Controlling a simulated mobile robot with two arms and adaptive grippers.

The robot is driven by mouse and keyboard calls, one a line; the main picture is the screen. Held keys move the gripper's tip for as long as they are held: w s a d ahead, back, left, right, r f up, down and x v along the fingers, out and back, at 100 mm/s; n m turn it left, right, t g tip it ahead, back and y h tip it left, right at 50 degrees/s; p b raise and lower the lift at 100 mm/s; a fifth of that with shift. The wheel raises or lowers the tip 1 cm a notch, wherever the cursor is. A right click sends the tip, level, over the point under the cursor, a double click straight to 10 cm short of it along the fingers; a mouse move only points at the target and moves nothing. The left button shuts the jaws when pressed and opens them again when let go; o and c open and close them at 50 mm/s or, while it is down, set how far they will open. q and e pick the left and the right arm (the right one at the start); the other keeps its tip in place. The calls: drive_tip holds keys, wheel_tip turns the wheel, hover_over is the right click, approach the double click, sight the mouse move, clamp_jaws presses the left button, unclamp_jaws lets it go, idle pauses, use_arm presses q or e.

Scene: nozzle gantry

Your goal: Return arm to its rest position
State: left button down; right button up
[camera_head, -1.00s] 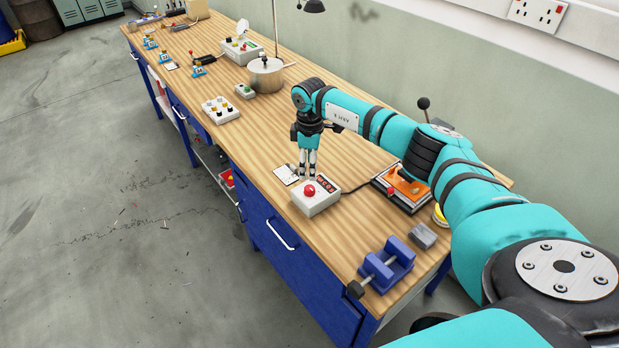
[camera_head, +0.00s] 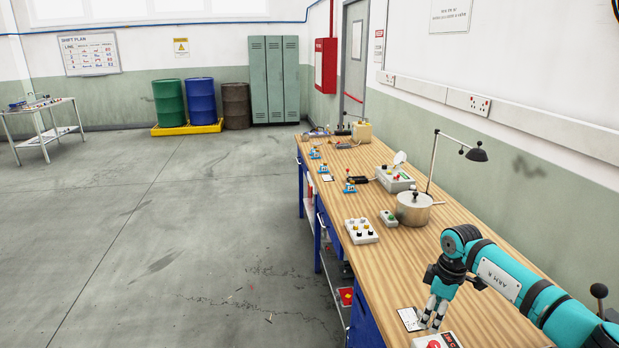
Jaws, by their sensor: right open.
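My right arm (camera_head: 505,280) is teal and black and reaches in from the lower right over the workbench (camera_head: 400,271). My right gripper (camera_head: 434,312) points down, open and empty, above the bench near its front edge. Just below it in the picture is a white control box (camera_head: 448,340) with a red button, cut off by the bottom edge. A white card (camera_head: 409,319) lies to the left of the fingers. I cannot tell the exact gap between fingertips and box. My left gripper is out of view.
A metal pot (camera_head: 414,211), a button box (camera_head: 361,231), a small green-button box (camera_head: 388,218) and a desk lamp (camera_head: 432,165) stand farther along the bench. The wall (camera_head: 520,160) runs close on the right. Drums and lockers (camera_head: 273,80) stand far back.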

drive_tip(key=a+n+t+y, duration=0.4)
drive_tip(key=a+y, duration=0.5)
drive_tip(key=a, duration=1.6)
drive_tip(key=s+a+r+m+t+y, duration=0.1)
drive_tip(key=s+a+r+t+y, duration=0.2)
drive_tip(key=a+r+t+y, duration=0.5)
drive_tip(key=s+d+m+t+h, duration=0.2)
drive_tip(key=d+m+t+h, duration=0.3)
drive_tip(key=d+m+h, duration=0.8)
drive_tip(key=s+d+f+g+h, duration=0.4)
drive_tip(key=s+d+f+h, duration=0.15)
drive_tip(key=s+f, duration=0.25)
drive_tip(key=s+f+n+g, duration=0.1)
drive_tip(key=s+f+g, duration=0.35)
drive_tip(key=s, duration=0.65)
drive_tip(key=s+f+g, duration=0.3)
drive_tip(key=s+g, duration=0.3)
drive_tip(key=s, duration=0.5)
wheel_tip(320, 180, down, 31)
drive_tip(key=s+b, duration=0.2)
drive_tip(key=b, duration=0.3)
drive_tip(key=s+d+f+g+b, duration=0.2)
drive_tip(key=s+d+f+b, duration=0.1)
drive_tip(key=s+f, duration=1.3)
wheel_tip(320, 180, down, 4)
drive_tip(key=shift+r+n+y, duration=0.1)
drive_tip(key=shift+n+y, duration=0.25)
drive_tip(key=shift+n, duration=0.05)
